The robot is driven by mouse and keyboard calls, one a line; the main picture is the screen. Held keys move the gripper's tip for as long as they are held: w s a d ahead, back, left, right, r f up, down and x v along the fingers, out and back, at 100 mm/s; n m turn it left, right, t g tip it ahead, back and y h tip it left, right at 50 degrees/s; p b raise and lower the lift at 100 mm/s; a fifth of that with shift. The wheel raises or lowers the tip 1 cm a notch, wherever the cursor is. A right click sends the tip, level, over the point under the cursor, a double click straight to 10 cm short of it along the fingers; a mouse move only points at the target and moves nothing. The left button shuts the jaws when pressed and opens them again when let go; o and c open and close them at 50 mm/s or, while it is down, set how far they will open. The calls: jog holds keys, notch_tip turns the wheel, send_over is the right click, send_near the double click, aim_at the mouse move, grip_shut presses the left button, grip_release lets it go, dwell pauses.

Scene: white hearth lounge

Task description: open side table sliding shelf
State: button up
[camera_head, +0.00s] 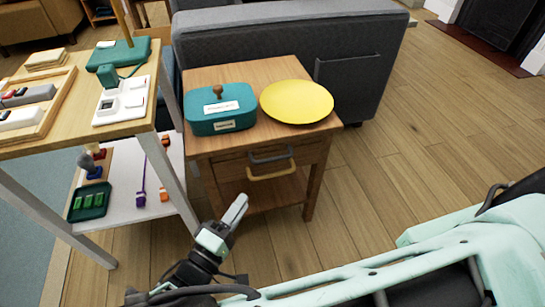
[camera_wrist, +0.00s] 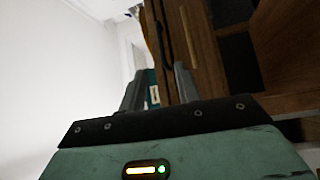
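The wooden side table (camera_head: 316,170) stands in the middle of the head view. On its front, a grey bar handle (camera_head: 270,156) sits just above a tan bar handle (camera_head: 271,173). Which handle belongs to the sliding shelf, I cannot tell. The table's wooden front (camera_wrist: 205,45) fills the upper right of the wrist view, turned sideways. My gripper (camera_head: 238,208) is in front of the table, low and left of the handles, apart from them. Its two fingers stand apart with nothing held between them in the wrist view (camera_wrist: 160,88).
A teal lidded box (camera_head: 220,108) and a yellow plate (camera_head: 297,102) are on the tabletop. A two-level rack (camera_head: 60,142) with small items stands close on the left. A grey sofa (camera_head: 290,50) is behind. Wood floor (camera_head: 400,190) is clear to the right.

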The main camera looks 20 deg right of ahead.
aim_at(274, 159)
jog(key=b+x, duration=0.2)
jog(key=x, duration=1.3)
jog(key=shift+d, duration=0.15)
grip_shut()
